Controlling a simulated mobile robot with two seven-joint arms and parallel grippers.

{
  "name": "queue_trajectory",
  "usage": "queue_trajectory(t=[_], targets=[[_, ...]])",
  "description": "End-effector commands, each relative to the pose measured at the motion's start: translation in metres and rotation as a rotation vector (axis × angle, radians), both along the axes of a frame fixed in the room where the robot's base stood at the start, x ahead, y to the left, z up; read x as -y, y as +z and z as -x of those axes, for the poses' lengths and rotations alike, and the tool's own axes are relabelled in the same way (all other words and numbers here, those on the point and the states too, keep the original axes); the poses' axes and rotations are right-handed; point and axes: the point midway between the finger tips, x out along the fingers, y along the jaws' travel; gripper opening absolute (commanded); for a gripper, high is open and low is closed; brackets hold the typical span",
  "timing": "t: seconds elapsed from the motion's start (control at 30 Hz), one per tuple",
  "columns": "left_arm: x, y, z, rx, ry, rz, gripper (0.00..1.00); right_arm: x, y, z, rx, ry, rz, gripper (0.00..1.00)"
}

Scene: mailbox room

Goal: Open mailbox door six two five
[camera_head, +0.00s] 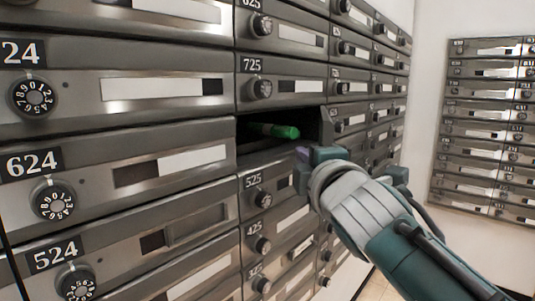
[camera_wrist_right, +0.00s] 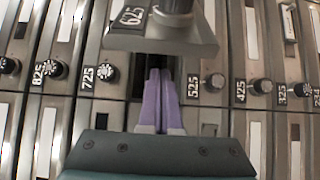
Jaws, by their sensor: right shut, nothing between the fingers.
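The mailbox door labelled 625 (camera_wrist_right: 150,30) stands swung out from its box in the right wrist view, with its dial knob on it. In the head view the box between 725 and 525 is an open dark compartment (camera_head: 252,140). A green rounded object (camera_head: 280,131) lies inside it. My right gripper (camera_head: 302,155) is at the lower right of this opening. In the right wrist view its purple fingers (camera_wrist_right: 160,85) are together and empty, pointing at the dark gap beside the door. Whether they touch the door is unclear. My left gripper is out of view.
Closed doors surround the opening: 725 (camera_head: 287,92) above, 525 (camera_head: 268,185) below and 624 (camera_head: 120,172) to the left, each with a protruding dial. Another mailbox bank (camera_head: 485,130) hangs on the right wall. Free floor (camera_head: 378,287) shows at the bottom.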

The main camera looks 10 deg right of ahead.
Motion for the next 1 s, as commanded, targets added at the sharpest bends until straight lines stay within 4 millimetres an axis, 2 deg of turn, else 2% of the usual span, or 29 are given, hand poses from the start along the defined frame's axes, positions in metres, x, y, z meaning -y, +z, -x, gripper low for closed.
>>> queue_trajectory(t=[0.03, 0.13, 0.73, 1.0], targets=[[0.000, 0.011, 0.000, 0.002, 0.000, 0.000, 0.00, 0.007, 0.006, 0.003, -0.001, -0.001, 0.002, 0.00], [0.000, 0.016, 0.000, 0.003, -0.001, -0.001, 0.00, 0.015, 0.004, 0.006, 0.000, 0.000, 0.001, 0.00], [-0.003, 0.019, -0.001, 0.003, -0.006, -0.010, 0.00, 0.023, 0.002, 0.010, 0.001, 0.006, 0.001, 0.00], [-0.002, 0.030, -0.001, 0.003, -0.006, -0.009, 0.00, 0.043, 0.004, 0.019, 0.000, 0.059, 0.009, 0.00]])
